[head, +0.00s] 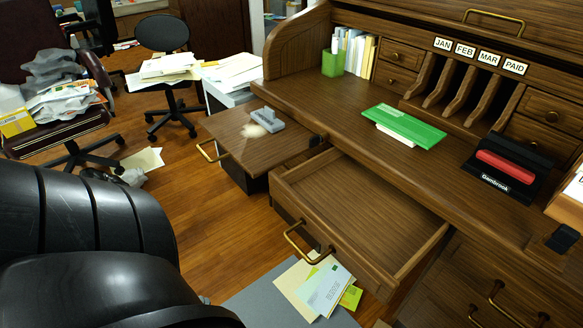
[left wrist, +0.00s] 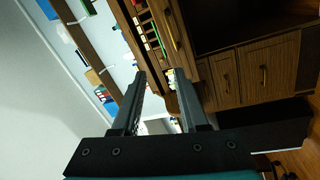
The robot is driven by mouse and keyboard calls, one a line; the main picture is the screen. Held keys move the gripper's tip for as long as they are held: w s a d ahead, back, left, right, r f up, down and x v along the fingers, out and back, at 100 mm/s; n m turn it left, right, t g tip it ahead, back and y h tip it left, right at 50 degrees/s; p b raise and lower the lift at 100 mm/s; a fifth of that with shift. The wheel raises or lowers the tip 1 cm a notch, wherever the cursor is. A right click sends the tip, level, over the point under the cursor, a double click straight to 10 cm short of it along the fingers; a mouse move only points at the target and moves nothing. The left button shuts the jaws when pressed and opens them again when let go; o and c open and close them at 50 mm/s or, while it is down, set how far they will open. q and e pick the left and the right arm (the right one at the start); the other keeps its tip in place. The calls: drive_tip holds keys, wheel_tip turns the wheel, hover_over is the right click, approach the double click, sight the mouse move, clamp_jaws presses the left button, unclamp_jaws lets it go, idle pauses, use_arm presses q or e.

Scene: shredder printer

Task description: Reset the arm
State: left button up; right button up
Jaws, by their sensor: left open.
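My left arm (head: 95,235) shows as large black links at the lower left of the head view, apart from the desk. Its gripper tips cannot be made out there. In the left wrist view my left gripper (left wrist: 161,75) is open, with two dark parallel fingers and nothing between them. Beyond the fingers are wooden cabinet fronts (left wrist: 250,72) and shelves with colored items. My right gripper is in neither view.
A wooden roll-top desk (head: 345,95) fills the right. Its empty drawer (head: 365,220) is pulled out, and a side board (head: 255,150) extends left. Papers (head: 320,285) lie below the drawer. Office chairs (head: 165,35) stand left; some brown floor (head: 215,215) is clear.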

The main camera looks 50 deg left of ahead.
use_arm(q)
drive_tip(key=w+d+f+m+g, duration=0.4)
drive_tip(key=w+f+m+g, duration=0.1)
drive_tip(key=w+f, duration=0.2)
drive_tip(key=w+d+f+m+g, duration=0.4)
drive_tip(key=w+f+m, duration=0.2)
drive_tip(key=w+f, duration=0.1)
drive_tip(key=w+a+r+m+g+y, duration=0.3)
drive_tip(key=a+r+m+g+y, duration=0.2)
drive_tip(key=a+m+g+y, duration=0.25)
drive_tip(key=s+d+f+n+h, duration=0.1)
drive_tip(key=d+f+n+h, duration=0.15)
drive_tip(key=d, duration=0.65)
drive_tip(key=s+d+f+n+h, duration=0.1)
drive_tip(key=d+f+h, duration=0.15)
drive_tip(key=d, duration=0.65)
drive_tip(key=s+a+f+p, duration=0.8)
drive_tip(key=s+f+p, duration=0.1)
drive_tip(key=s, duration=0.3)
drive_tip(key=shift+s+f+g+y, duration=0.35)
drive_tip(key=shift+f+y, duration=0.05)
drive_tip(key=shift+y, duration=0.05)
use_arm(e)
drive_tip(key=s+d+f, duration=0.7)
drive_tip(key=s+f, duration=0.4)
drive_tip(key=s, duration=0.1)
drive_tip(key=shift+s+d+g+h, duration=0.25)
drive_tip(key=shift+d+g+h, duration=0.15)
